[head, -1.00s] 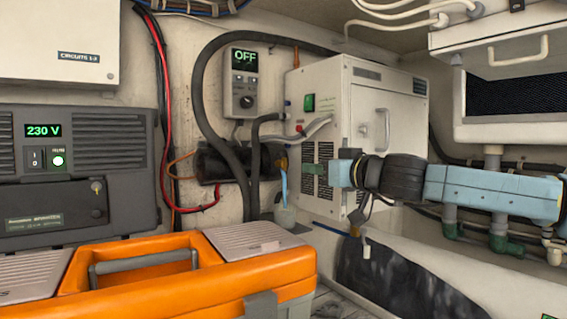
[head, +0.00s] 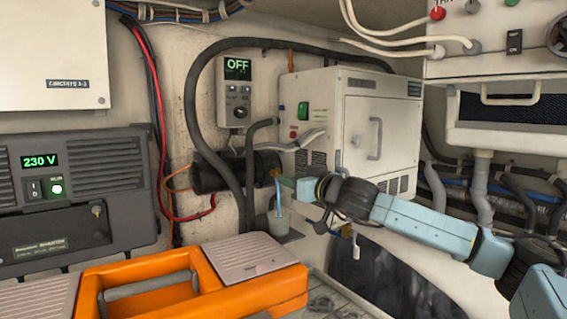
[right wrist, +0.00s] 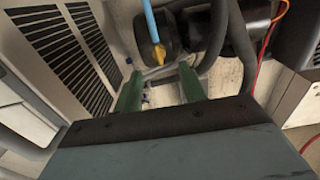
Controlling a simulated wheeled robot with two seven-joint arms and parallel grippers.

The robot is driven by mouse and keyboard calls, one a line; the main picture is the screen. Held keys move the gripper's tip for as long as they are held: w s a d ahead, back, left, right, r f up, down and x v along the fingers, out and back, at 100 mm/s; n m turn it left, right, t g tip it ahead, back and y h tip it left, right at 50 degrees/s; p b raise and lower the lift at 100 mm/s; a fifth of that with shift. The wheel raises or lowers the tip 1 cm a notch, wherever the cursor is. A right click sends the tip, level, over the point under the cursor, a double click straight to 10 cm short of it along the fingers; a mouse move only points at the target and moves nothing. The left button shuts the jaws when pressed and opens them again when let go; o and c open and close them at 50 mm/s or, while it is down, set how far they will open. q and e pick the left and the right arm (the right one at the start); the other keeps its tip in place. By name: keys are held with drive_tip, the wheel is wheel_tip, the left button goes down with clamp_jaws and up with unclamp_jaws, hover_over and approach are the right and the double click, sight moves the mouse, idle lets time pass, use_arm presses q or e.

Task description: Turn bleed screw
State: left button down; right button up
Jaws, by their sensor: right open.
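The yellow bleed screw (right wrist: 159,54) sits on the dark end of a black cylindrical unit, with a blue tube by it. In the head view the screw (head: 277,172) shows as a small yellow spot at the right end of the black cylinder (head: 222,172). My right gripper (right wrist: 160,85) has two green fingers standing apart with nothing between them. In the right wrist view the screw lies beyond the fingertips, roughly in line with the gap. In the head view the right gripper (head: 286,182) is close to the screw; contact cannot be told. My left gripper is not in view.
A white cabinet (head: 345,110) with vents stands right of the cylinder. A small cup (head: 279,222) is below the blue tube. Dark hoses (head: 205,110) loop above the cylinder. An orange toolbox (head: 245,285) fills the lower front. A controller (head: 237,90) reads OFF.

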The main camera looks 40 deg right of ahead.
sight(280, 172)
drive_tip(key=w, duration=0.1)
drive_tip(key=w+p, duration=0.2)
drive_tip(key=shift+w+d+r, duration=0.15)
drive_tip(key=shift+w+d, duration=0.1)
drive_tip(key=shift+d, duration=0.05)
drive_tip(key=shift+w+f+p, duration=0.2)
drive_tip(key=shift+w+p, duration=0.2)
drive_tip(key=shift+w, duration=0.4)
clamp_jaws()
